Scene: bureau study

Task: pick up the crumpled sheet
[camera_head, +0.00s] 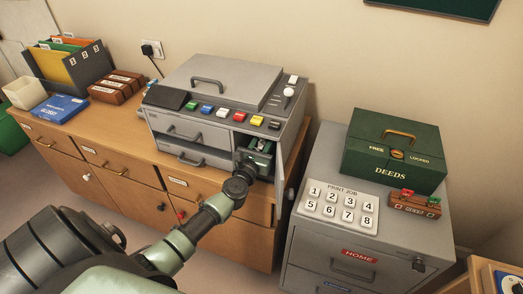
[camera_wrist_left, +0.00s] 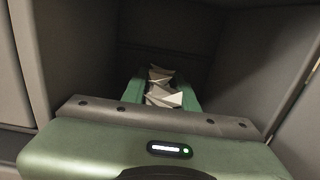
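The crumpled sheet (camera_wrist_left: 163,92) is a small white, sharply folded wad, seen in the left wrist view inside a dark compartment. It lies between the two green fingers of my left gripper (camera_wrist_left: 162,97). The sheet nearly fills the space between them; I cannot tell whether they press on it. In the head view my left gripper (camera_head: 259,156) reaches into an opening at the right front of the grey printer (camera_head: 222,88). The sheet is not clearly visible there. My right gripper is not in view.
The compartment walls (camera_wrist_left: 255,65) stand close around the hand. A grey cabinet (camera_head: 335,160) stands right of the printer, with a print-job keypad (camera_head: 338,204) and a green deeds box (camera_head: 395,155) on top. The wooden sideboard (camera_head: 110,140) carries files and boxes at left.

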